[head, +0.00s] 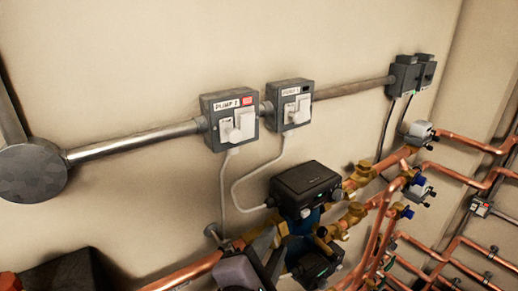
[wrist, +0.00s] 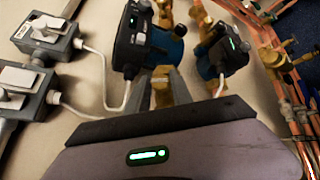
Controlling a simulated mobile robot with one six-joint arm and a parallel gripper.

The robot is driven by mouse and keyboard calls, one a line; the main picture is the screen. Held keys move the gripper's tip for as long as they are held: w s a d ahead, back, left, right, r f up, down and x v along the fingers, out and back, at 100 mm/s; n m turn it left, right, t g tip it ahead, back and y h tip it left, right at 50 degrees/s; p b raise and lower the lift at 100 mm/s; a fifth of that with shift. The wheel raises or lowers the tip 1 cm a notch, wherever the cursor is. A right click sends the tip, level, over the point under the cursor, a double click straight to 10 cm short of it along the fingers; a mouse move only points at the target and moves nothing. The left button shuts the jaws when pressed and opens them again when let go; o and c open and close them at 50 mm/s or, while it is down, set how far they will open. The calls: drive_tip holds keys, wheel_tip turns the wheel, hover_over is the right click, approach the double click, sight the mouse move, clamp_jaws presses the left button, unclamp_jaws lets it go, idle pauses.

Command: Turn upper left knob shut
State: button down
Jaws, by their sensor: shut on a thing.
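My gripper (wrist: 160,80) reaches up from the bottom of the wrist view. Its two grey fingers are closed on either side of a brass-coloured knob (wrist: 162,93) on the pipework. In the head view my gripper (head: 270,245) is at the bottom centre, just below the black pump box. The gripper hides the knob there, and I cannot tell how far the knob is turned.
A black pump box (head: 305,184) with a blue body sits just above the gripper, and a second pump (head: 313,268) is close to its right. Copper pipes (head: 380,225) crowd the right. Two grey switch boxes (head: 230,117) (head: 290,104) are on the wall.

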drive_tip(key=shift+n+t+y+b, duration=0.3)
drive_tip(key=shift+n+t+b, duration=0.2)
drive_tip(key=shift+b, duration=0.6)
drive_tip(key=c, duration=1.1)
unclamp_jaws()
